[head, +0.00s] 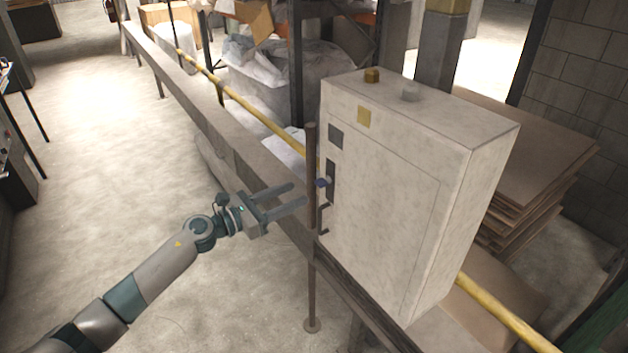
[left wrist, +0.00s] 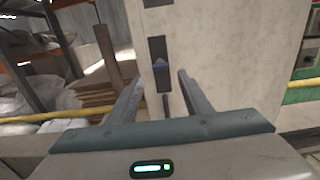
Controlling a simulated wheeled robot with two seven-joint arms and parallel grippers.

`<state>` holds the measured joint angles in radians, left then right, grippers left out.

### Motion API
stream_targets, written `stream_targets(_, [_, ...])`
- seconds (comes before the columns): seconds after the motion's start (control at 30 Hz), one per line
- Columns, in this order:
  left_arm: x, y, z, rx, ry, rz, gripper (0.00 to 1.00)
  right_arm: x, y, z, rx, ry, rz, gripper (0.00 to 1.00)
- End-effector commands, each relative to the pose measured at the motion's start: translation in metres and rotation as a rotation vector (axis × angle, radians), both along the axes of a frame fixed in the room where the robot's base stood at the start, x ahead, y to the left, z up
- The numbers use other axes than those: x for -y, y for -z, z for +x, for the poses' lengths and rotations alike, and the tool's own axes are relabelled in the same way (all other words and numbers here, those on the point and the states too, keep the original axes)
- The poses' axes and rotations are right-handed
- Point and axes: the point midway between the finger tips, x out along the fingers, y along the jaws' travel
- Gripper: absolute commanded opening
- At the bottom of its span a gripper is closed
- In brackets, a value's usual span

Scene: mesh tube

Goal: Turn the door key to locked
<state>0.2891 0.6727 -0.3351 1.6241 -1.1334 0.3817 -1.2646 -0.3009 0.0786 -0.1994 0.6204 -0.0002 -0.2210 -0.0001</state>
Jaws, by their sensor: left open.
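The door key (head: 321,183) is a small blue piece on a dark upright lock plate (head: 331,180) at the left edge of the pale cabinet (head: 385,210). In the left wrist view the blue key (left wrist: 160,64) shows between my fingers, farther off, on the dark plate. My left gripper (head: 298,194) is open and empty, to the left of the key and apart from it in the head view. It also shows in the left wrist view (left wrist: 156,85). The key's exact angle is too small to tell. My right gripper is not in view.
A thin brown post (head: 311,240) stands just left of the cabinet, close to my left fingertips in the head view. A dark handle (head: 322,220) sits below the lock plate. A yellow rail (head: 235,92) and a long beam (head: 190,100) run behind. Brown boards (head: 535,160) are stacked right.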

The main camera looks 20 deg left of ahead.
Motion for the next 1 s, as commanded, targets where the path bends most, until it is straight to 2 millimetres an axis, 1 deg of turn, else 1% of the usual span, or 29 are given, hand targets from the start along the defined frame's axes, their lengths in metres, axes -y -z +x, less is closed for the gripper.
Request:
stream_targets(0.03, [0.006,-0.004,0.008,0.0,0.0,-0.004,0.45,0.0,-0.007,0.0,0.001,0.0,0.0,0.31])
stream_targets(0.2, [0.025,-0.004,0.031,0.0,0.0,-0.003,0.45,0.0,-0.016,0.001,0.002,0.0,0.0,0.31])
stream_targets(0.4, [0.04,-0.001,0.051,0.0,-0.001,-0.002,0.45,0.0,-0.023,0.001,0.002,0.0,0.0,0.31])
stream_targets(0.6, [0.047,0.0,0.059,-0.001,0.001,-0.001,0.45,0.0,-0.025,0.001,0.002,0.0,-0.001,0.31])
stream_targets(0.9, [0.047,0.0,0.06,0.0,0.001,0.0,0.45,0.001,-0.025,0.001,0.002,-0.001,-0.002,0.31])
stream_targets(0.97, [0.047,0.0,0.06,-0.001,0.001,-0.001,0.31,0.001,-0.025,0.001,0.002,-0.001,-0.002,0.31])
stream_targets(1.0, [0.047,0.0,0.06,-0.001,0.001,-0.001,0.21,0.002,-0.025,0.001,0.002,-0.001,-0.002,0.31])
